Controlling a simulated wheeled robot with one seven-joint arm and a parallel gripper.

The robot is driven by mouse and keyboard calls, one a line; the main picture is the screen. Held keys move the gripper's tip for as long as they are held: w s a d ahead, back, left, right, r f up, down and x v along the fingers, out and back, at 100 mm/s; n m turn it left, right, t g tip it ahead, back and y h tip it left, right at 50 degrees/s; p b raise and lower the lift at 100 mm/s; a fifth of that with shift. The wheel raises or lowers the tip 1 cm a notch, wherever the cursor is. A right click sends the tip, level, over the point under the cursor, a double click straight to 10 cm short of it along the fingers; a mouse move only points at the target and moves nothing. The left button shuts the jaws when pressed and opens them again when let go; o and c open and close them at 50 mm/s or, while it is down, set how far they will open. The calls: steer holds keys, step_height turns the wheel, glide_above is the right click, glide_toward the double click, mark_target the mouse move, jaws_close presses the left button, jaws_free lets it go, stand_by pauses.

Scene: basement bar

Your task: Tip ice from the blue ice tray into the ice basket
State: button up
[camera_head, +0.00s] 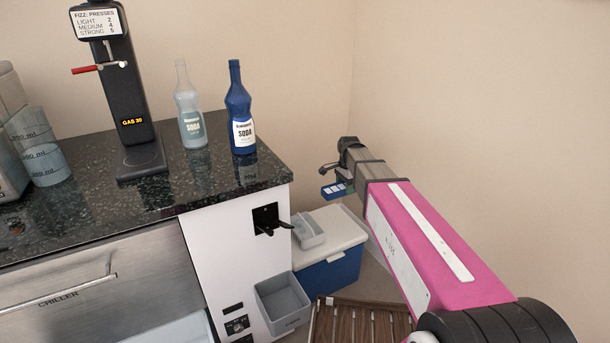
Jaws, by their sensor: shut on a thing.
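The blue ice tray (334,190) is a small blue piece with pale patches, near the end of my arm, left of it. My gripper (345,182) is shut on it, with the fingertips mostly hidden behind the wrist. The tray is held in the air above the blue cooler. I cannot make out ice in it. A light grey basket-like container (309,231) sits on the cooler's white lid, below and left of the tray. I cannot tell for sure that it is the ice basket.
The blue cooler (331,276) stands beside the white cabinet, a slatted wooden rack (356,325) in front. A grey bin (284,302) hangs below a black lever (268,221). Clear and blue soda bottles (241,110) and a gas press (136,110) stand on the dark counter (235,180).

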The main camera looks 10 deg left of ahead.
steer(key=w+a+r+m, duration=0.2)
steer(key=a+m, duration=0.7)
steer(key=a, duration=0.8)
steer(key=d+f+t+y, duration=0.2)
steer(key=f+y, duration=0.8)
steer(key=y, duration=0.9)
steer(key=shift+d+f+t+y, duration=0.15)
steer(key=shift+d+t+y, duration=0.2)
steer(key=shift+d, duration=0.35)
steer(key=shift+s, duration=0.1)
